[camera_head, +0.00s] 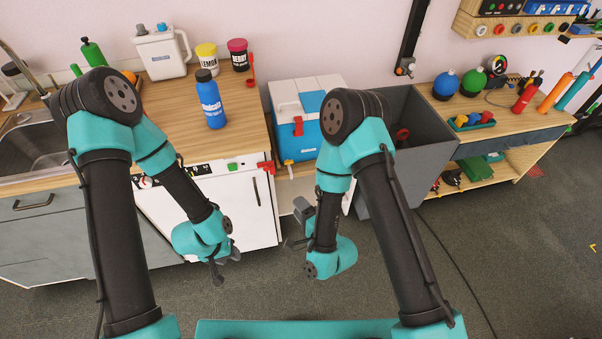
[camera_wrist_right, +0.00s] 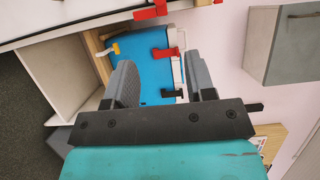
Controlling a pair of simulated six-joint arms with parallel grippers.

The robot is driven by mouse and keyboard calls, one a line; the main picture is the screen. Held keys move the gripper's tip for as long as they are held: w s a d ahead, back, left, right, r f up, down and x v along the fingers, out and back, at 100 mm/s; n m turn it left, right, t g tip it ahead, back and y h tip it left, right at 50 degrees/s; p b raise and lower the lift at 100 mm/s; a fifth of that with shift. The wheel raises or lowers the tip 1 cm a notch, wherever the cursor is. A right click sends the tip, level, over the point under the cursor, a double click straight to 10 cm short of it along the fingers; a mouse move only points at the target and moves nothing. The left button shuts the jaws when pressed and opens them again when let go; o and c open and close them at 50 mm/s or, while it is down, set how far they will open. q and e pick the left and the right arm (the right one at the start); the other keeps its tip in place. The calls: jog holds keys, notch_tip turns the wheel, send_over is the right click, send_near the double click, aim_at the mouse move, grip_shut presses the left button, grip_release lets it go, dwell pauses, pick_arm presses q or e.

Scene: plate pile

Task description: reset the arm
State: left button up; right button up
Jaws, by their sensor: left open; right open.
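My left arm comes in from the left in the head view and bends down, with its gripper (camera_head: 222,262) in front of the white cabinet front. My right arm bends down on the right, with its gripper (camera_head: 297,228) in front of the gap beside the cabinet. In the right wrist view, the right gripper (camera_wrist_right: 163,80) has its two grey fingers apart with nothing between them. The blue and white cooler (camera_wrist_right: 152,62) shows beyond the fingers. The left gripper's fingers are small in the head view, and no object shows in them.
The counter (camera_head: 180,100) holds a blue bottle (camera_head: 211,105), a yellow jar (camera_head: 207,58), a dark-red jar (camera_head: 238,54) and a white jug (camera_head: 162,54). A cooler (camera_head: 310,138) and a dark grey bin (camera_head: 428,130) stand right of it. A workbench (camera_head: 480,130) holds tools.

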jog(key=shift+d, duration=0.1)
jog(key=d+f+n+g+h, duration=0.5)
jog(key=d+f+g, duration=0.25)
jog(key=d, duration=0.45)
jog(key=s+d+f+n+g+h, duration=0.1)
jog(key=s+d+f+n+g, duration=0.2)
jog(key=s+d+g, duration=0.3)
jog(key=s+d+n, duration=0.1)
jog(key=s+d, duration=0.3)
jog(key=shift+s+h, duration=0.3)
jog(key=shift+s, duration=0.05)
jog(key=shift+f+g, duration=0.1)
jog(key=shift+g, duration=0.15)
dwell(1.1)
